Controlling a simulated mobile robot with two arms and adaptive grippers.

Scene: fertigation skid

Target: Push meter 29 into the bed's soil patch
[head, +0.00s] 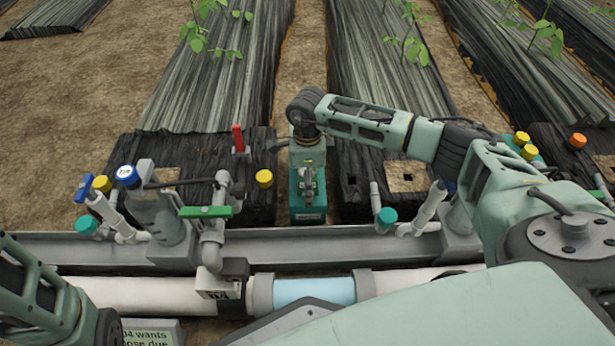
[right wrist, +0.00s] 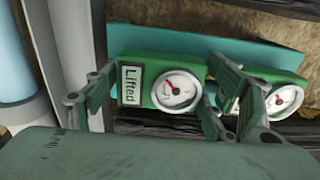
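My right gripper (head: 308,180) points down over a teal holder (head: 308,212) at the front of the beds. In the right wrist view its fingers (right wrist: 155,100) stand apart on either side of a green meter (right wrist: 147,72) with a white round dial and a label reading "Lifted". Clear contact with the meter does not show. A second green meter with a dial (right wrist: 285,98) is to the right, partly hidden by a finger. No number 29 is legible. A square tan soil patch (head: 405,176) shows in the black bed cover right of the holder. My left gripper is out of view.
A grey rail (head: 330,248) and a white pipe with a blue section (head: 315,291) run across the front. Valves with a green handle (head: 205,212) and a red lever (head: 238,138) stand left of the holder. A teal-capped fitting (head: 386,217) stands near the patch.

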